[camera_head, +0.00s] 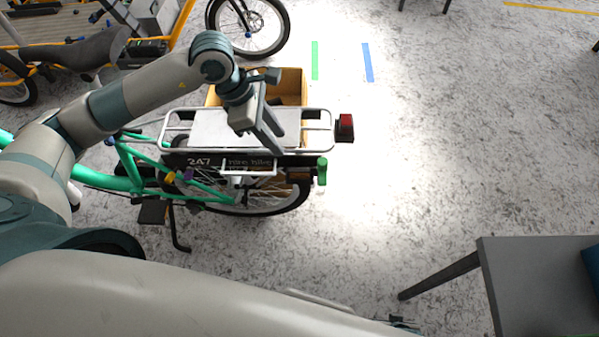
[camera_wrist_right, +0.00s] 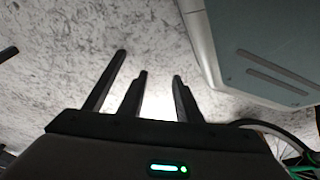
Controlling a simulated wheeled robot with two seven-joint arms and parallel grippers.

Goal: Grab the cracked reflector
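A red reflector (camera_head: 346,126) in a dark housing sits at the right, rear end of the white rack (camera_head: 325,148) on a green cargo bike (camera_head: 130,165). A crack in it is too small to tell. My left gripper (camera_head: 266,138) hangs over the rack's flat deck, to the left of the reflector and apart from it. Its finger gap does not show clearly. My right gripper (camera_wrist_right: 157,92) is open and empty in the right wrist view, above the grey floor. In the head view my right arm crosses the bottom and its gripper is mostly hidden.
A yellow-brown box (camera_head: 292,86) stands behind the rack. A grey table (camera_head: 540,285) stands at the lower right. Another bike (camera_head: 80,50) is at the upper left. The floor right of the reflector is clear.

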